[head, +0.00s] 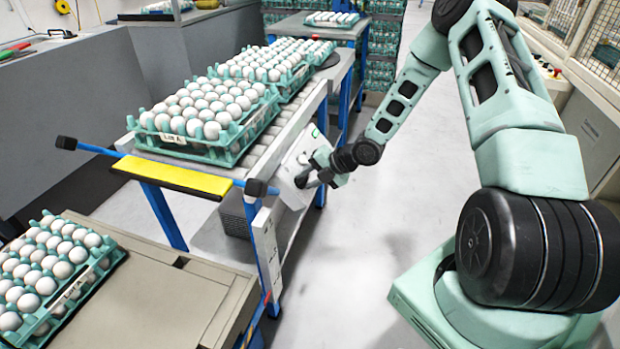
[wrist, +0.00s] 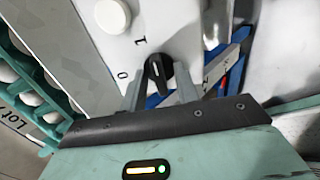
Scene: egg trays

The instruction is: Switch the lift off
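The lift's switch is a black rotary knob (wrist: 159,75) on a white panel (wrist: 110,45), with the marks 0 and 1 printed beside it. The knob's pale line points upward and slightly left in the wrist view, nearer the 1 than the 0. My gripper (wrist: 160,84) is at the knob, with one grey finger on its left and one on its right. The fingers stand apart, and slim gaps seem to show beside the knob. In the head view my gripper (head: 304,176) is at the white panel (head: 292,165) on the conveyor's side, and the knob is hidden.
A white round button (wrist: 113,15) sits above the knob. Egg trays (head: 205,150) stand on the roller conveyor beside the panel. A yellow-topped bar (head: 175,174) crosses the conveyor's near end. Another egg tray (head: 90,283) lies lower left. The floor right of the conveyor is clear.

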